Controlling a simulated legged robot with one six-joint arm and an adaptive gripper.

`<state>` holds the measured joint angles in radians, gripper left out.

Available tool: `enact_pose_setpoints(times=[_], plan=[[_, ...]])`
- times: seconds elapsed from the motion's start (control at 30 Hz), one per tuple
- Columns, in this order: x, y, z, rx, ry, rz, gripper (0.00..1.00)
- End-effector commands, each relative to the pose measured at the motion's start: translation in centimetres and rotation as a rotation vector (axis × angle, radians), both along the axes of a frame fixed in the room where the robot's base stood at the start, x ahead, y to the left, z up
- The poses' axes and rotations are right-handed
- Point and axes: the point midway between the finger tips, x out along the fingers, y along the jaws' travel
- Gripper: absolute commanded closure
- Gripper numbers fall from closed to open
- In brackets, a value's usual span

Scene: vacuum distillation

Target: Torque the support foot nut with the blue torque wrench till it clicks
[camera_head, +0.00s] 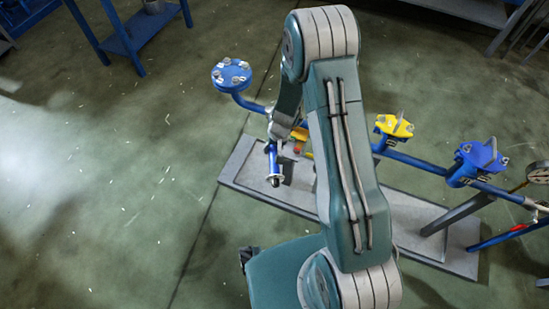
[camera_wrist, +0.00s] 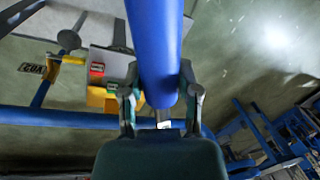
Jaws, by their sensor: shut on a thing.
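My gripper (camera_wrist: 162,112) is shut on the blue torque wrench (camera_wrist: 155,45), whose thick blue shaft fills the upper middle of the wrist view between the two fingers. In the head view the wrench (camera_head: 273,161) hangs below my gripper, roughly upright, with a dark and silver lower end over the grey base plate (camera_head: 400,239). My arm hides part of the pipework and plate beside it. I cannot make out the support foot nut in either view, nor tell whether the wrench touches anything.
A blue pipe with a round bolted flange (camera_head: 231,76) runs behind my arm. A yellow valve (camera_head: 394,126), a blue valve (camera_head: 480,162) and a gauge (camera_head: 538,172) stand to the right. Blue benches (camera_head: 125,38) are at the back. The floor at left is clear.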

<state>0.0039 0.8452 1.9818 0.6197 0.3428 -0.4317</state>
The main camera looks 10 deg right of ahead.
Motion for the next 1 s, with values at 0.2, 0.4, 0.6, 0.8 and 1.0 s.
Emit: enact_pose_setpoints(times=[0.2,0.4,0.6,0.8,1.0], plan=[[-1.5,-0.2,-2.3,0.001,-0.005,-0.031,1.0],[-1.9,-0.3,-2.8,0.001,-0.006,-0.035,1.0],[-1.8,-0.3,-2.8,0.001,-0.007,-0.035,1.0],[-2.0,-0.3,-2.8,-0.003,-0.015,-0.037,1.0],[-2.0,-0.3,-3.9,-0.002,-0.014,-0.038,1.0]])
